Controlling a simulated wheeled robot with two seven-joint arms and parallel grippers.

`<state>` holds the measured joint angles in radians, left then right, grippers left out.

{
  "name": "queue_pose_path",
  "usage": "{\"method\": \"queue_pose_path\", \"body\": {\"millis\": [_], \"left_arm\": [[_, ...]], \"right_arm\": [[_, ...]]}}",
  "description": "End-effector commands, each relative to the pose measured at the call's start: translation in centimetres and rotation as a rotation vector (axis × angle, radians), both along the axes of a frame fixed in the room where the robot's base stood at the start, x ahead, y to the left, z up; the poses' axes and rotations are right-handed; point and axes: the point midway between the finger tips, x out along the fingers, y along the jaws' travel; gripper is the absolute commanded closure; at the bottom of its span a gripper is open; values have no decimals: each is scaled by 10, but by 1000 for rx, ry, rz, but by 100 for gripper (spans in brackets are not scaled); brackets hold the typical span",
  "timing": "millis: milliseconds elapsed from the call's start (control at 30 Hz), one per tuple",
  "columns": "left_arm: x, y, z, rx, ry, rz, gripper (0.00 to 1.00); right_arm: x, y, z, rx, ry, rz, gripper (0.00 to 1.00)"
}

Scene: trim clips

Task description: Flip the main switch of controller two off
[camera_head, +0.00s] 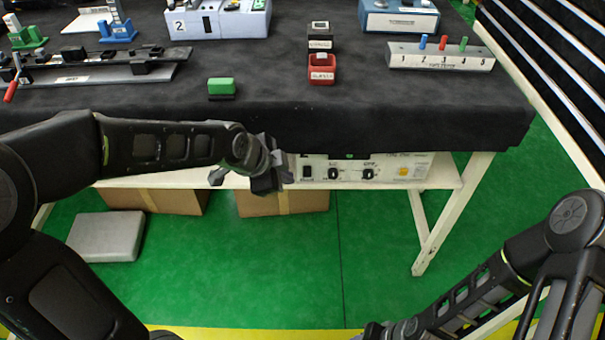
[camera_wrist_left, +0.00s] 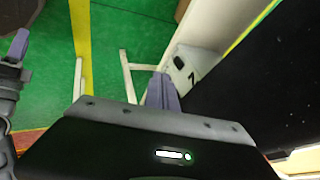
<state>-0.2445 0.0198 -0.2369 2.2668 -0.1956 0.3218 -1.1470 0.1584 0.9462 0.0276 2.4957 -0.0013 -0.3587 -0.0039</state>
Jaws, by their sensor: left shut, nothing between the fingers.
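A white controller (camera_head: 385,165) with a black rocker switch (camera_head: 307,172), two dark knobs and a yellow part sits on the shelf under the table. Its left end is hidden behind my left gripper (camera_head: 268,180). In the left wrist view a pale box face (camera_wrist_left: 186,70) carries a dark switch (camera_wrist_left: 180,63) and a sideways mark that looks like a 2. The shut, empty left fingers (camera_wrist_left: 162,90) show just beside this face; I cannot tell whether they touch it. My right gripper (camera_head: 383,331) is low at the bottom edge, its fingers unclear.
A black-covered table (camera_head: 400,115) overhangs the shelf. On it stand a grey-blue box marked 2 (camera_head: 217,18), a red bin (camera_head: 321,70), a green block (camera_head: 221,87) and a numbered peg rack (camera_head: 440,58). Cardboard boxes (camera_head: 283,202) stand below the shelf.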

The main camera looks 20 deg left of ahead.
Motion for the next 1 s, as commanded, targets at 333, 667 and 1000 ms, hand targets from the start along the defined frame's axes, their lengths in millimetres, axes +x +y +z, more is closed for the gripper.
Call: {"method": "queue_pose_path", "body": {"millis": [333, 667, 1000], "left_arm": [[8, -5, -17, 0, 3, 0, 100], [40, -19, -68, 0, 4, 0, 100], [82, -16, -89, -1, 0, 4, 100]], "right_arm": [[0, 0, -5, 0, 0, 0, 64], [0, 0, -18, 0, 0, 0, 64], [0, 0, -24, 0, 0, 0, 64]]}}
